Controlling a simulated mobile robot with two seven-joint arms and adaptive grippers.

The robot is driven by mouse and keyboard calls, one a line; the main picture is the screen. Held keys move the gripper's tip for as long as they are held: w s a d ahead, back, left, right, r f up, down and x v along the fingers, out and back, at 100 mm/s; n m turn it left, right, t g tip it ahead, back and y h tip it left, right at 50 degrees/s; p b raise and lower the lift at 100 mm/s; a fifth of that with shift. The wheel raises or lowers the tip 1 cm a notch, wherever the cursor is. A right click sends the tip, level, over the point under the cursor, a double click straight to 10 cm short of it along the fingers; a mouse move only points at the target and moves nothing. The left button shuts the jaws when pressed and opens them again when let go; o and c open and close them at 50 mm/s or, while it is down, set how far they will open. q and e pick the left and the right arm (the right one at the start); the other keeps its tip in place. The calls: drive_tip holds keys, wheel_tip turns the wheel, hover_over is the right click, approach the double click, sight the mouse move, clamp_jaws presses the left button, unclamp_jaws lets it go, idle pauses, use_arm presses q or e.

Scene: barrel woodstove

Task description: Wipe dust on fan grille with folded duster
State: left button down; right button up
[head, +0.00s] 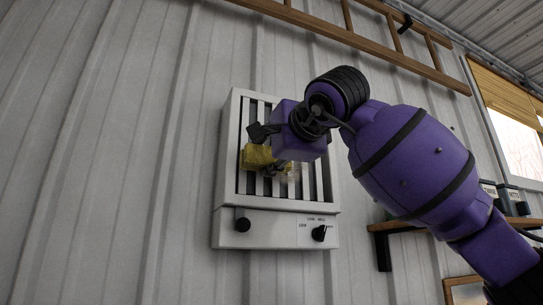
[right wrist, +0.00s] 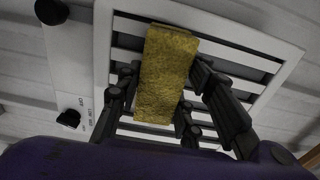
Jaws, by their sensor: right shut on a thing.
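The fan grille (head: 310,184) is a white slatted panel in a box on the wall, with two black knobs below it. My right gripper (head: 272,160) is in front of the grille and shut on a yellow folded duster (head: 257,156). In the right wrist view the duster (right wrist: 166,72) lies between the fingers (right wrist: 160,98), its far end over the grille slats (right wrist: 225,55). I cannot tell if it touches the slats. A faint pale patch, perhaps dust (head: 290,172), shows right of the duster. My left gripper is not in view.
A wooden ladder (head: 350,38) hangs on the wall above. A wooden shelf (head: 400,225) with dark boxes stands right of the grille, behind my right arm. A window (head: 515,140) is at the far right. The corrugated wall at the left is bare.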

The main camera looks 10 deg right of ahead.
sight(282, 172)
drive_tip(key=shift+w+a, duration=0.2)
drive_tip(key=shift+w, duration=0.75)
idle(0.5)
drive_tip(key=shift+d, duration=0.15)
